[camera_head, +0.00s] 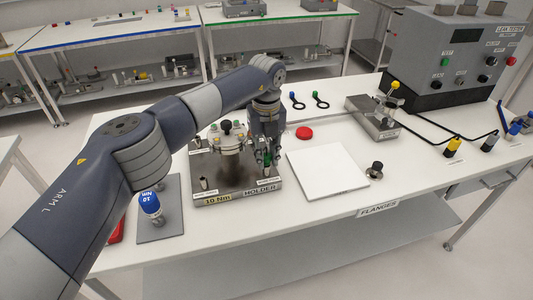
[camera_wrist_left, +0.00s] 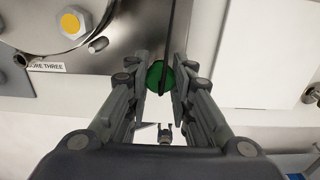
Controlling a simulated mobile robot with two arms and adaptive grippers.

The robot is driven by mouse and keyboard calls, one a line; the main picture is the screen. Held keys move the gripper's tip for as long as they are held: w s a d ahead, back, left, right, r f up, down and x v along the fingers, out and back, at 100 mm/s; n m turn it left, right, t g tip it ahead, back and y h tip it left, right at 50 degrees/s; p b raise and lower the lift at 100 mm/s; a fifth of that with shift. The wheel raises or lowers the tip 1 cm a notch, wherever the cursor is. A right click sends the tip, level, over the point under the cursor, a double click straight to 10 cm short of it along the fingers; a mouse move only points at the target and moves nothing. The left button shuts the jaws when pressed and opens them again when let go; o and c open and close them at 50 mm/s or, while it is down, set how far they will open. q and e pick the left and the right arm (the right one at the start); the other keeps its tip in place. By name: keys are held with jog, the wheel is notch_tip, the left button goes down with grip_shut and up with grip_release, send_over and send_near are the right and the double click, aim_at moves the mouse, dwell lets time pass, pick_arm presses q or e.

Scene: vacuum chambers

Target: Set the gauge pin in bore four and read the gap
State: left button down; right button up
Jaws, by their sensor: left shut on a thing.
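My left gripper (camera_head: 265,158) is at the right side of the metal holder (camera_head: 215,200). It is shut on a green-headed piece (camera_wrist_left: 158,76), which looks like the gauge pin; the green also shows between the fingers in the head view. In the wrist view, my left gripper (camera_wrist_left: 161,84) has one finger on each side of the green head. The piece's lower end is hidden, so I cannot tell whether it is in a bore. A label reading "BORE THREE" (camera_wrist_left: 47,67) shows on the holder in the wrist view. My right gripper is not in view.
A white square plate (camera_head: 327,170) lies right of the holder, with a dark knob (camera_head: 375,170) beside it. A red disc (camera_head: 304,133) lies behind. A blue-capped tool (camera_head: 151,205) stands on a grey mat at left. The leak tester (camera_head: 455,55) stands at the back right.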

pick_arm(q)
jog(key=shift+f, duration=0.3)
dwell(0.4)
jog(key=c, duration=1.3)
grip_release()
jog(key=shift+r+p, duration=1.75)
jog(key=shift+r, duration=1.8)
jog(key=shift+f, duration=0.1)
